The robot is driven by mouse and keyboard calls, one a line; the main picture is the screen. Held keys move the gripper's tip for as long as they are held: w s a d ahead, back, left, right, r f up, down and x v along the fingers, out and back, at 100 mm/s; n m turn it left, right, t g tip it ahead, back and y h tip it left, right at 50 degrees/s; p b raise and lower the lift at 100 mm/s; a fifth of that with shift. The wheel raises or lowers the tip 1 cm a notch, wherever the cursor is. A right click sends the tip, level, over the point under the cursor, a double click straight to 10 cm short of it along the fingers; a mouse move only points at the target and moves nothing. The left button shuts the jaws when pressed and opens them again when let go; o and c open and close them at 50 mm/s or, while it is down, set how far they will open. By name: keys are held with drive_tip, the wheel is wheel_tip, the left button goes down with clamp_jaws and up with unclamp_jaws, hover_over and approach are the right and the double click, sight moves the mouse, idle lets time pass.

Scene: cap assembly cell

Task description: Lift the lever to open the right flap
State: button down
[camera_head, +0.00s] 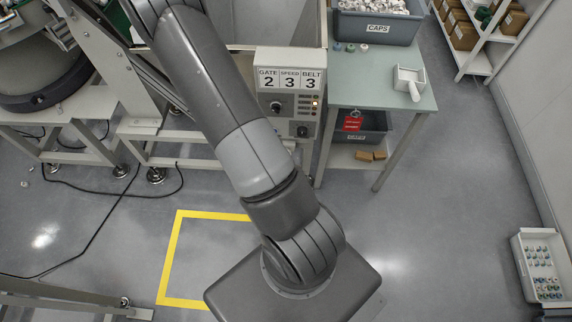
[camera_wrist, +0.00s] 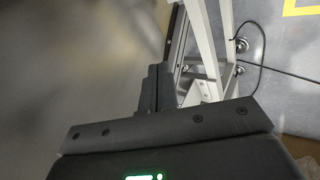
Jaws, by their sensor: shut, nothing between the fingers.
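My gripper (camera_wrist: 156,88) shows in the wrist view, with its dark fingers together and nothing between them. The fingers are beside a pale metal frame (camera_wrist: 205,45) that runs up the picture. A large blurred grey surface (camera_wrist: 70,60) fills the left of that view. I cannot make out the lever or the right flap in either view. In the head view my arm reaches to the top left and my gripper is out of the picture.
A control box (camera_head: 290,90) reads gate 2, speed 3, belt 3. A green-topped table (camera_head: 380,90) holds a grey caps bin (camera_head: 377,28) and a white scoop (camera_head: 409,80). A shelf (camera_head: 475,62) stands at the back right. Open floor (camera_head: 440,190) lies at right.

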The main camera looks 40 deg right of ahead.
drive_tip(key=s+d+f+n+h, duration=0.1)
drive_tip(key=s+d+f+n, duration=0.2)
drive_tip(key=f, duration=0.4)
drive_tip(key=s+d+f+n+h, duration=0.1)
drive_tip(key=s+d+f+h, duration=0.2)
drive_tip(key=f, duration=0.5)
drive_tip(key=s+d+f+n, duration=0.2)
drive_tip(key=s+d+f, duration=0.1)
drive_tip(key=s+f, duration=0.3)
drive_tip(key=s+f+n+t, duration=0.5)
drive_tip(key=s+f+n, duration=0.5)
drive_tip(key=s, duration=0.1)
drive_tip(key=shift+s+a+f+h, duration=0.15)
drive_tip(key=shift+s+a+h, duration=0.15)
drive_tip(key=shift+s, duration=0.05)
drive_tip(key=shift+w, duration=0.1)
drive_tip(key=w+d, duration=0.6)
drive_tip(key=d, duration=0.1)
drive_tip(key=shift+r, duration=0.35)
